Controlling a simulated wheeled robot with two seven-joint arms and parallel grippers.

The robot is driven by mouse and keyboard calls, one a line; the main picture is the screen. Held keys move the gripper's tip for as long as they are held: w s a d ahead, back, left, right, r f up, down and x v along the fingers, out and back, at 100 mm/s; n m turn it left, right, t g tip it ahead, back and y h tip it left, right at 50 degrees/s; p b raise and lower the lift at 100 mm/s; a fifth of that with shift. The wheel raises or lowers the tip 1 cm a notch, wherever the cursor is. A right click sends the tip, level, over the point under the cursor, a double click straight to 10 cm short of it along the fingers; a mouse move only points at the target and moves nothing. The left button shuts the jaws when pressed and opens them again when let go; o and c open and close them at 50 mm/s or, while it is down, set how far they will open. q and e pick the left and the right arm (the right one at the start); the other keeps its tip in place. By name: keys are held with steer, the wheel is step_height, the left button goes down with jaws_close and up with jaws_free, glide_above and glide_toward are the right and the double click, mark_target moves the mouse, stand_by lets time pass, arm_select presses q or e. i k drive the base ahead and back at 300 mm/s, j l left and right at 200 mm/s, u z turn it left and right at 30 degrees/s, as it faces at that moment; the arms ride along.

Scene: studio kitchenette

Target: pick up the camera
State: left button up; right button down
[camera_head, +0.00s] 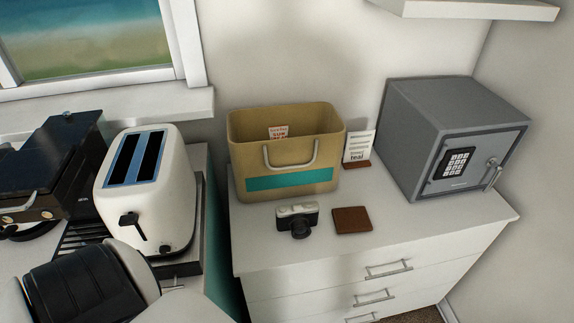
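The camera (297,219) is small, black and silver. It sits on the white dresser top near the front edge, with its lens toward the front. It is in front of the tan bag (290,155) and just left of a flat brown square (352,220), apart from it. Nothing touches the camera from above. A white and black part at the lower left looks like my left arm. My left gripper and my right gripper are not visible.
A grey safe (450,140) stands at the dresser's right. A small card on a stand (358,147) is beside the bag. A white toaster (148,190) stands on the left counter. The dresser top (425,220) is bare right of the brown square. A shelf (470,9) is above.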

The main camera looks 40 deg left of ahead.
mark_target(299, 218)
steer(key=u, duration=1.15)
steer(key=l+u, duration=0.3)
steer(key=l, duration=1)
steer(key=i, duration=0.05)
